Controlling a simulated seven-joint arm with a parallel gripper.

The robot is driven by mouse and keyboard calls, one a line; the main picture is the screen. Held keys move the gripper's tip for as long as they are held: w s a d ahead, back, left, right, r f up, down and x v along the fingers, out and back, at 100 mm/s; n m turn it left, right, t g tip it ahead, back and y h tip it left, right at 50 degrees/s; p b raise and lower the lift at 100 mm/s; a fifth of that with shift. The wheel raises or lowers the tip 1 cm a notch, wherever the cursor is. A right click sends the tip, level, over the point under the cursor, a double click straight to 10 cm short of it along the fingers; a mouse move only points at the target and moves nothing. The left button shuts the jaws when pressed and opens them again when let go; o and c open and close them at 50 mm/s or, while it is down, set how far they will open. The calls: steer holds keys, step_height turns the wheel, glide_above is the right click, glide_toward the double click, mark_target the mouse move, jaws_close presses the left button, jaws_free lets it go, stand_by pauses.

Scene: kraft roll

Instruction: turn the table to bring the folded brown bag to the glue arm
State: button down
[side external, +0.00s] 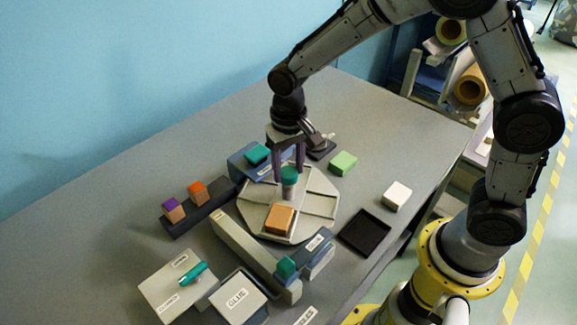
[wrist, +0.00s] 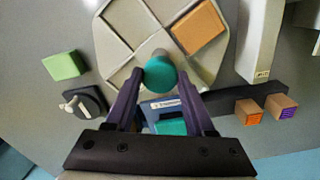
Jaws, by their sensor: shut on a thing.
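The pale octagonal turntable (side external: 322,204), split by raised ribs, lies mid-table; it also shows in the wrist view (wrist: 115,38). The folded brown bag (side external: 280,219) lies in the compartment on its near side, and at upper right in the wrist view (wrist: 198,27). My gripper (side external: 289,178) points down with its purple fingers shut on the teal-topped knob (wrist: 160,74) at the turntable's centre. The glue arm, apparently the long grey bar (side external: 245,247), lies beside the turntable's near-left edge, close to the bag. A teal block (side external: 286,267) sits at its near end.
A box labelled GLUE (side external: 238,297) and a labelled pale box (side external: 170,285) stand at near left. A dark rack (side external: 205,208) holds purple- and orange-topped blocks. A green block (side external: 343,163), a white block (side external: 397,196) and an empty black tray (side external: 366,232) lie to the right.

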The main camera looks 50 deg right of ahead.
steer(key=shift+w+r+m, duration=0.1)
steer(key=shift+r+m, duration=0.05)
steer(key=shift+m, duration=2.45)
steer(key=c, duration=0.6)
jaws_free()
steer(key=o, duration=0.3)
steer(key=shift+o, duration=0.2)
step_height(320, 180, up, 14)
